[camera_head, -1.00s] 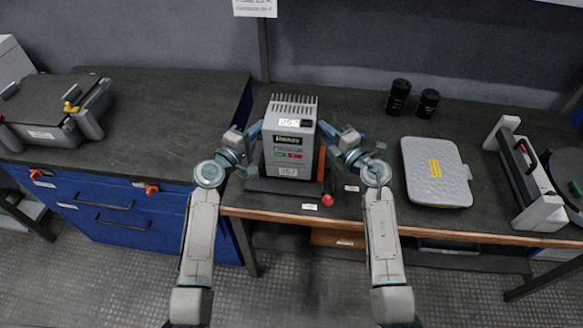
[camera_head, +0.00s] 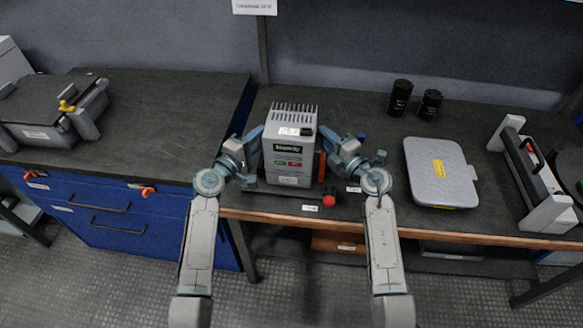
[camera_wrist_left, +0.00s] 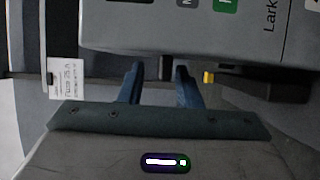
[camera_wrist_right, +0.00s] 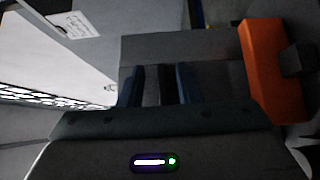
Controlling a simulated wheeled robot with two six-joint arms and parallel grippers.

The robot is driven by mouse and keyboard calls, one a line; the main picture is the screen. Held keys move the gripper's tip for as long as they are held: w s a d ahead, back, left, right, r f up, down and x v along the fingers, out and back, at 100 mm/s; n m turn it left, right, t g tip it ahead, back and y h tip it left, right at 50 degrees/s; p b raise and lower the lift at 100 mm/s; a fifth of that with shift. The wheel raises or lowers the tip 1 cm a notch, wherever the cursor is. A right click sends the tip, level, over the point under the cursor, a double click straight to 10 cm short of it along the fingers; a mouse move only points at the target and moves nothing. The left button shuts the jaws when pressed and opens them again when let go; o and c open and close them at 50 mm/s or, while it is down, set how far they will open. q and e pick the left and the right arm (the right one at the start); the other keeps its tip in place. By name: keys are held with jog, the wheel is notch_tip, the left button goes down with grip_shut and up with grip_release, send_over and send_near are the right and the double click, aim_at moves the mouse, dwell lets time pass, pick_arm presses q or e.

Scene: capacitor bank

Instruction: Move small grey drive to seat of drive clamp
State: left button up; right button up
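The small grey drive (camera_head: 290,145) stands upright, with a finned top and a labelled front. Its front also fills the top of the left wrist view (camera_wrist_left: 160,32). My left gripper (camera_head: 255,143) is at its left side and my right gripper (camera_head: 327,143) at its right side. Both seem shut on side parts of the drive, though the contact is mostly hidden. The drive clamp's dark base (camera_head: 262,188) is under the drive, with an orange part (camera_head: 321,166) at the right, also in the right wrist view (camera_wrist_right: 272,70). The seat is hidden; whether the drive touches it, I cannot tell.
A red knob (camera_head: 329,201) is at the clamp's front right. A light grey flat case (camera_head: 438,172) and a white-ended stand (camera_head: 530,175) are to the right. Two black cylinders (camera_head: 400,98) stand behind. A dark grey device (camera_head: 45,110) is on the left bench.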

pick_arm(q)
jog(key=shift+s+a+f, duration=0.1)
jog(key=shift+s+a, duration=0.1)
jog(key=shift+s, duration=0.1)
pick_arm(e)
jog(key=shift+f, duration=0.1)
jog(key=shift+s+d, duration=0.1)
jog(key=shift+s, duration=0.05)
pick_arm(q)
jog(key=v, duration=1.1)
pick_arm(e)
jog(key=v, duration=1.1)
jog(key=shift+s, duration=0.3)
pick_arm(q)
jog(key=shift+s, duration=0.15)
pick_arm(e)
jog(key=shift+d, duration=0.1)
